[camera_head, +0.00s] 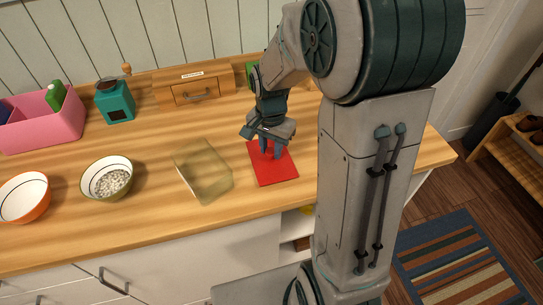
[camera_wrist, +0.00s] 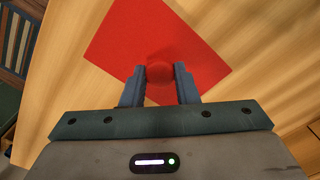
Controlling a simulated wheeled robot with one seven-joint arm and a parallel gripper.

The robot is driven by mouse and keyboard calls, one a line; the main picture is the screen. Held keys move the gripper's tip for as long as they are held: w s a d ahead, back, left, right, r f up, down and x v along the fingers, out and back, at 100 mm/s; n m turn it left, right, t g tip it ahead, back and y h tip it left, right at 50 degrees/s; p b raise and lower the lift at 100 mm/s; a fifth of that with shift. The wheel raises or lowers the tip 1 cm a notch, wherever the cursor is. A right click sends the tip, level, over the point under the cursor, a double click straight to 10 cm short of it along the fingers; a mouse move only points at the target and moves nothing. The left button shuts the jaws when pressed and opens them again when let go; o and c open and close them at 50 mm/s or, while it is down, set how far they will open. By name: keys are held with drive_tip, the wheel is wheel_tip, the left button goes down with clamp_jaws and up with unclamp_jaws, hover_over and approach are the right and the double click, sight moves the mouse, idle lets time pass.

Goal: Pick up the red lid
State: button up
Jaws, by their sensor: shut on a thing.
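The red lid (camera_head: 273,172) is a flat red square with a round red knob. In the head view it is at the wooden counter, right of a clear, yellowish box (camera_head: 203,171). In the wrist view the lid (camera_wrist: 128,38) spreads out beyond the fingers, and its knob (camera_wrist: 159,78) sits between them. My gripper (camera_head: 270,152) is above the lid with its fingers pointing down. In the wrist view my gripper (camera_wrist: 160,82) is shut on the knob. I cannot tell whether the lid touches the counter.
The wooden counter (camera_head: 150,150) also bears a patterned bowl (camera_head: 92,172), an orange bowl (camera_head: 40,207), a pink bin (camera_head: 40,128), a teal canister (camera_head: 118,108) and a small wooden drawer box (camera_head: 165,92). Bare counter lies behind the clear box.

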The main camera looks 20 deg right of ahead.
sight(272, 151)
drive_tip(key=shift+r, duration=0.1)
wheel_tip(272, 151, up, 4)
drive_tip(key=shift+s+d+r, duration=0.15)
drive_tip(key=s+d+r+b, duration=0.1)
drive_tip(key=s+d+r, duration=0.4)
drive_tip(key=s, duration=0.5)
drive_tip(key=shift+d+r, duration=0.25)
drive_tip(key=shift+r, duration=0.5)
drive_tip(key=shift+o, duration=0.3)
drive_tip(key=shift+w, duration=0.1)
